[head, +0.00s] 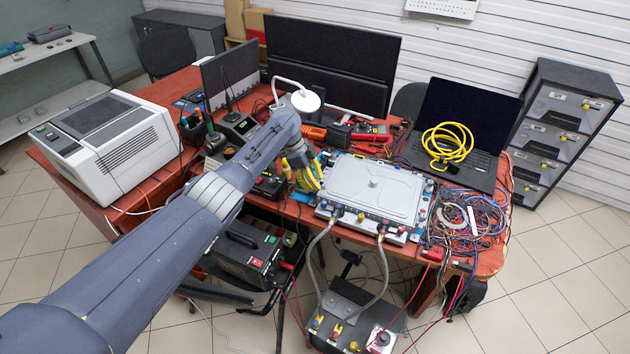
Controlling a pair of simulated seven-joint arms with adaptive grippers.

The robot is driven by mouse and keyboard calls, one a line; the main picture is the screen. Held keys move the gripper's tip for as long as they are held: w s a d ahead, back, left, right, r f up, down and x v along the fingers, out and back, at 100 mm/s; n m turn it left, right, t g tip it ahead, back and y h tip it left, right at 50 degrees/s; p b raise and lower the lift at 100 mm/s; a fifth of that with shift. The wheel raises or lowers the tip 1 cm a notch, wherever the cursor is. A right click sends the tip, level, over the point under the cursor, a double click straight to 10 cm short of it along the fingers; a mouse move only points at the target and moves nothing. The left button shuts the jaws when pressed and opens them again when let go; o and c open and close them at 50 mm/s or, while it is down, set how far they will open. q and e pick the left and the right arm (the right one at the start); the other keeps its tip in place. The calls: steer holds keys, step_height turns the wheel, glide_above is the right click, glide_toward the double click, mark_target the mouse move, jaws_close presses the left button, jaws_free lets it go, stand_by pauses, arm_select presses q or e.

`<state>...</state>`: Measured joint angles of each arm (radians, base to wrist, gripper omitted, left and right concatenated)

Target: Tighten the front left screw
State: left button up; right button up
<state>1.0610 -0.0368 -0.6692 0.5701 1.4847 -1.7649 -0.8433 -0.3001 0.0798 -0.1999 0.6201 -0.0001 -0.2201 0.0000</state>
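A flat grey metal case (375,190) lies on the red workbench. Two grey hoses (383,270) run from connectors on its front edge down to a dark unit on the floor. The screws on the case are too small to make out, and the front left screw cannot be picked out. My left arm reaches in from the lower left. My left gripper (306,172) is at the left side of the case, beside yellow parts; I cannot tell whether it is open or shut, or whether it holds anything. My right gripper is not in view.
A dark floor unit (357,318) stands below the bench front. Tangled wires (470,215) lie right of the case. A laptop (460,125) with a yellow cable (447,143) is behind them. Monitors (335,60) and a white printer-like machine (105,145) stand further back and left.

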arm_select(q)
steer(key=shift+o, duration=0.4)
steer(key=shift+d+r, duration=0.15)
steer(key=shift+r, duration=0.1)
steer(key=shift+w+r, duration=0.1)
steer(key=shift+r, duration=0.15)
steer(key=v, duration=1.1)
steer(key=shift+a, duration=0.25)
steer(key=shift+r, duration=0.1)
